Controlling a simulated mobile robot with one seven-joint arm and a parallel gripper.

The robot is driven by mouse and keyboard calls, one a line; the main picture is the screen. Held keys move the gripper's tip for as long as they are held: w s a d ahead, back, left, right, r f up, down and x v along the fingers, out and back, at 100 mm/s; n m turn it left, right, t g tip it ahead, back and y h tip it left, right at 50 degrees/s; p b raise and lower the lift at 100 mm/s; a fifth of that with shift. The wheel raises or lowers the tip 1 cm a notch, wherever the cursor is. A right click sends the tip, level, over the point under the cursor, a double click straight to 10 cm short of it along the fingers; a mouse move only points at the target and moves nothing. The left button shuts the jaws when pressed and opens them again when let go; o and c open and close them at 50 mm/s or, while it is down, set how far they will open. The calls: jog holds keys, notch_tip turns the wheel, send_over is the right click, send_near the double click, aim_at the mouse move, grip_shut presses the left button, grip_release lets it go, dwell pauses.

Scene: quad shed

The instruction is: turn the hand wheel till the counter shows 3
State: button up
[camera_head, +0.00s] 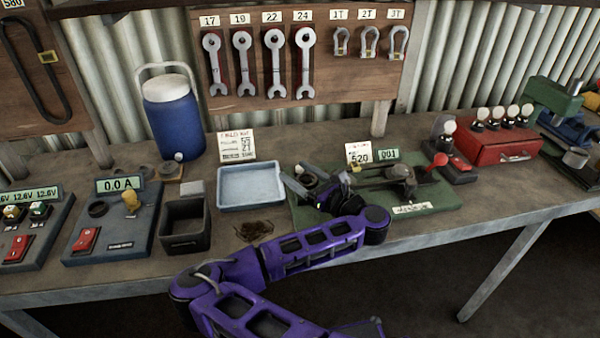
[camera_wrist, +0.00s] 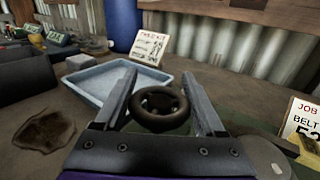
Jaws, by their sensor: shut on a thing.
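The dark round hand wheel (camera_wrist: 160,121) lies between the two grey fingers of my gripper (camera_wrist: 160,84) in the wrist view. The fingers are shut on it, one along each side of its rim. In the head view my gripper (camera_head: 313,188) is at the left end of the green base (camera_head: 445,205), and the wheel there is mostly hidden by the fingers. The counter (camera_head: 388,154) is a small pale display behind the base, and it appears to read 001. A job card (camera_head: 359,153) with 520 stands just left of it, and also shows in the wrist view (camera_wrist: 302,125).
A pale blue tray (camera_head: 250,204) stands left of the green base, with a card (camera_head: 237,145) behind it. A dark stain (camera_head: 254,230) lies in front of the tray. A red lever unit (camera_head: 450,165) and a red box (camera_head: 497,150) stand to the right.

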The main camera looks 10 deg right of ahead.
jog(key=shift+a+r+n+g+y, duration=0.1)
jog(key=shift+a+n+g+y, duration=0.15)
jog(key=shift+n+g+y, duration=0.55)
jog(key=o, duration=1.3)
jog(key=shift+o, duration=0.2)
jog(key=shift+s+d, duration=0.1)
jog(key=shift+s, duration=0.05)
